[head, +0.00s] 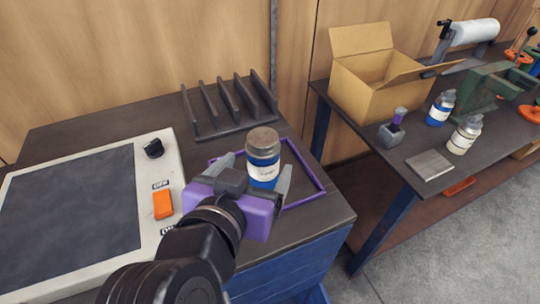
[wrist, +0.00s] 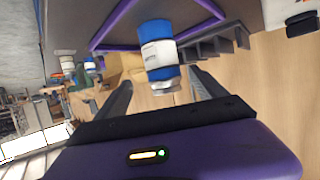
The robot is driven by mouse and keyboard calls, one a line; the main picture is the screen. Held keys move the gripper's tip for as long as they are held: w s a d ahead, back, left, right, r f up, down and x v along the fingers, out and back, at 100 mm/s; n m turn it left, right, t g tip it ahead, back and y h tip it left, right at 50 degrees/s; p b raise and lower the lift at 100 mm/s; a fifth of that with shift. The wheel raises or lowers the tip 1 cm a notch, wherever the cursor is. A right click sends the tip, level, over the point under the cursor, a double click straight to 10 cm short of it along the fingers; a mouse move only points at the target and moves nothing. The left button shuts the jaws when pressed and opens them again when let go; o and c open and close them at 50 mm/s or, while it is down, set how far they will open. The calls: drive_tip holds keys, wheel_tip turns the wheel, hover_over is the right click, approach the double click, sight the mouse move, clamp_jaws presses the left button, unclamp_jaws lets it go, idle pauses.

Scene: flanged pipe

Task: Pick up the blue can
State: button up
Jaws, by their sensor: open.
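My gripper (head: 254,172) is open, with one finger showing on each side of the can in the head view. In the wrist view the can lies in line with the gap between the fingers (wrist: 160,88). The can's lower part is partly hidden by my gripper in the head view. Contact with the fingers cannot be told.
A slotted dark rack (head: 230,105) stands behind the can. A control panel (head: 90,210) with a black knob and orange switch is at left. On the right bench are an open cardboard box (head: 375,85), a blue bottle (head: 440,108) and a white bottle (head: 464,136).

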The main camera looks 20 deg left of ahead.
drive_tip(key=x, duration=0.4)
drive_tip(key=p+x, duration=0.1)
drive_tip(key=x, duration=0.2)
drive_tip(key=shift+s+a, duration=0.1)
drive_tip(key=shift+a, duration=0.15)
drive_tip(key=shift+r, duration=0.1)
clamp_jaws()
